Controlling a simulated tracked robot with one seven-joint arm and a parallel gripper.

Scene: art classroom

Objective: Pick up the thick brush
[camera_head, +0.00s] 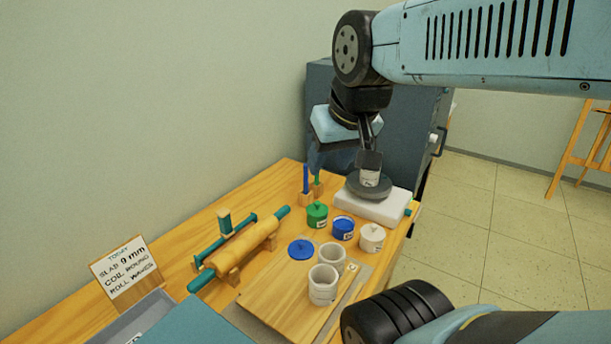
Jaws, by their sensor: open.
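Two upright handles, one blue (306,179) and one green (317,179), stand in small wooden blocks at the back of the table. They may be brushes; I cannot tell which is the thick brush, and no bristles are clear. My gripper (368,152) is open and points down, to the right of these handles and apart from them. Its fingertips are close above or around a small white labelled cup (369,178) on a dark round plate; contact is unclear.
The dark round plate (354,189) sits on a white base (378,208). Green (316,215), blue (343,229) and white (371,239) jars stand in front, with open pale cups (323,284) on a board.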

